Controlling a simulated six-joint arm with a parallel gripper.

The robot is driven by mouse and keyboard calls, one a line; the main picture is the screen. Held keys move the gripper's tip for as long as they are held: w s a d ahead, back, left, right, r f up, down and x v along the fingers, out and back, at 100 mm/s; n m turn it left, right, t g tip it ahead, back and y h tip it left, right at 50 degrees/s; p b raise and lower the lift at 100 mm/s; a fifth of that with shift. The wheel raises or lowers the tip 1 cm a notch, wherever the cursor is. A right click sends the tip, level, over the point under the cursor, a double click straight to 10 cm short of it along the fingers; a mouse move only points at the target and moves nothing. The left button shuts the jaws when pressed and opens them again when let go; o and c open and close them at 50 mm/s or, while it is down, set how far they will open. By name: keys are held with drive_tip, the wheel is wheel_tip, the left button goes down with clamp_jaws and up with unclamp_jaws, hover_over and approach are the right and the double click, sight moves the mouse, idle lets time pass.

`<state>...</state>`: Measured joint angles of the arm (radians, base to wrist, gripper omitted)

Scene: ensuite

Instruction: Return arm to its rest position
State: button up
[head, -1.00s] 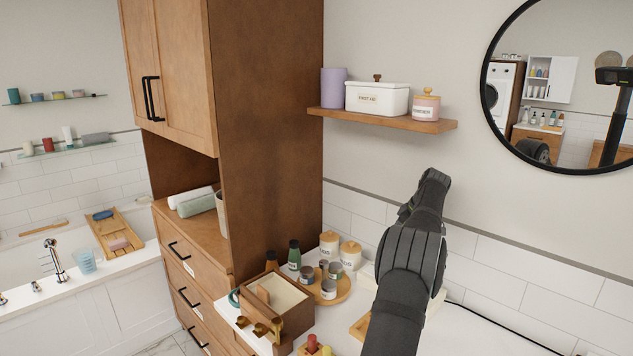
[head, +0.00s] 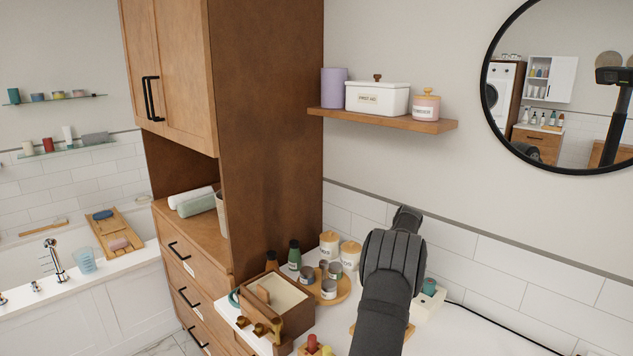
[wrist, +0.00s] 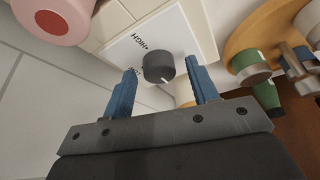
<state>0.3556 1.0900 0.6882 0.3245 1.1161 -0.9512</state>
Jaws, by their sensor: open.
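My arm (head: 392,265) reaches over the counter in the head view, and its own links hide the gripper there. In the wrist view my gripper (wrist: 161,76) has its two blue fingers spread apart with nothing held between them. Beyond the fingertips is a dark round knob (wrist: 158,67) on a white panel (wrist: 190,30) lettered "HIGH". The knob appears between the fingers in the picture; I cannot tell how far off it is.
A round wooden tray (head: 340,296) with several jars stands left of my arm, beside an open wooden box (head: 297,318). A white holder (head: 428,305) with a teal-topped item is at right. A shelf (head: 385,121) and round mirror (head: 487,95) are on the wall.

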drive_tip(key=m+h, duration=0.1)
drive_tip(key=m, duration=0.2)
drive_tip(key=m+h, duration=0.1)
drive_tip(key=m, duration=0.3)
drive_tip(key=shift+a+t+h, duration=0.2)
drive_tip(key=shift+t+h, duration=0.1)
drive_tip(key=shift+h, duration=0.1)
drive_tip(key=shift+a+m+g+h, duration=0.1)
drive_tip(key=shift+m+g+h, duration=0.4)
drive_tip(key=shift+m, duration=1.25)
drive_tip(key=shift+a+m+g+h, duration=0.15)
drive_tip(key=shift+m+h, duration=0.55)
drive_tip(key=shift+m, duration=1.05)
drive_tip(key=shift+d, duration=0.1)
drive_tip(key=shift+n, duration=0.3)
drive_tip(key=n+y, duration=0.1)
drive_tip(key=n, duration=0.2)
drive_tip(key=n+t+y, duration=0.1)
drive_tip(key=n, duration=0.1)
drive_tip(key=shift+d+n, duration=0.2)
drive_tip(key=shift+n, duration=0.2)
drive_tip(key=shift+n+y, duration=0.3)
drive_tip(key=shift+n, duration=0.3)
